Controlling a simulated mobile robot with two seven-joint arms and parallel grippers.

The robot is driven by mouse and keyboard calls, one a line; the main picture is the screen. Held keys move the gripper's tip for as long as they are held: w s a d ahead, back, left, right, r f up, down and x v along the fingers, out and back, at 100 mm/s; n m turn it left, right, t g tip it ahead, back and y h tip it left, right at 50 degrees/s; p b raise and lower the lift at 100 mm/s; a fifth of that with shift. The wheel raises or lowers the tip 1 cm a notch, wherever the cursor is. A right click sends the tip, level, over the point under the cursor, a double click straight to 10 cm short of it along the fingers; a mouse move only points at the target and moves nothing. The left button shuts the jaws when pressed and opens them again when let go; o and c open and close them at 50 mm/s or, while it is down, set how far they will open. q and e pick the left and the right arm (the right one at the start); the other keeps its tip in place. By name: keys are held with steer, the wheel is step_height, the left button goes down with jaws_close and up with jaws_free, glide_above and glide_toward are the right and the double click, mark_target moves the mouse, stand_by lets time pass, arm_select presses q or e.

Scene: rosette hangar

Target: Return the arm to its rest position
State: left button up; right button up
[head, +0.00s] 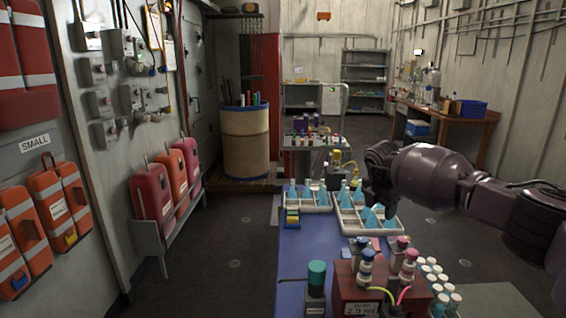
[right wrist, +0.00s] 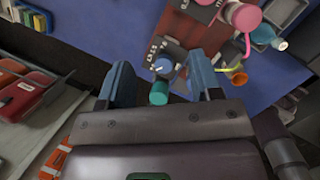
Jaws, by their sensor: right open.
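My right arm (head: 440,178) reaches in from the right in the head view. Its dark gripper (head: 376,180) is over or beside the right white tray (head: 385,230) of blue cones, above the blue-topped table. In the right wrist view the gripper's two blue fingers (right wrist: 163,85) stand wide apart. A teal-capped bottle (right wrist: 158,93) shows between them in the picture, on the table beyond, and nothing is seen gripped. My left gripper is in neither view.
The blue table (head: 300,250) also carries a teal-capped bottle (head: 316,280), a dark red box (head: 365,290) with pump bottles, and several white vials (head: 435,275). A cart (head: 318,150) stands beyond. Floor (head: 225,240) is clear left of the table.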

steer(key=a+r+n+t+y, duration=0.1)
steer(key=a+r+n+y, duration=0.3)
steer(key=a, duration=0.6)
steer(key=a+r+n+t+y, duration=0.25)
steer(key=a+y, duration=0.35)
steer(key=a, duration=0.4)
steer(key=s+a+r+m+t+y, duration=0.2)
steer(key=s+a+r+t+y, duration=0.1)
steer(key=s+a+y, duration=0.5)
steer(key=s+d+f+m+t+h, duration=0.4)
steer(key=s+d+f+m+h, duration=0.3)
steer(key=f+m, duration=0.4)
steer(key=s+d+f+m+t+h, duration=0.35)
steer(key=s+d+f+m, duration=0.25)
steer(key=d+f+m, duration=0.4)
steer(key=s+d+f+m+g+h, duration=0.1)
steer(key=s+d+f+m, duration=0.1)
steer(key=s+f, duration=0.4)
steer(key=s+d+f+m+g+h, duration=0.2)
steer(key=s+d+f, duration=0.2)
steer(key=s, duration=0.6)
steer(key=s+d+f+m+g+h, duration=0.2)
steer(key=s+d+f+m, duration=0.1)
steer(key=s+f, duration=0.5)
steer(key=shift+s+d+h, duration=0.25)
steer(key=shift+s+d, duration=0.05)
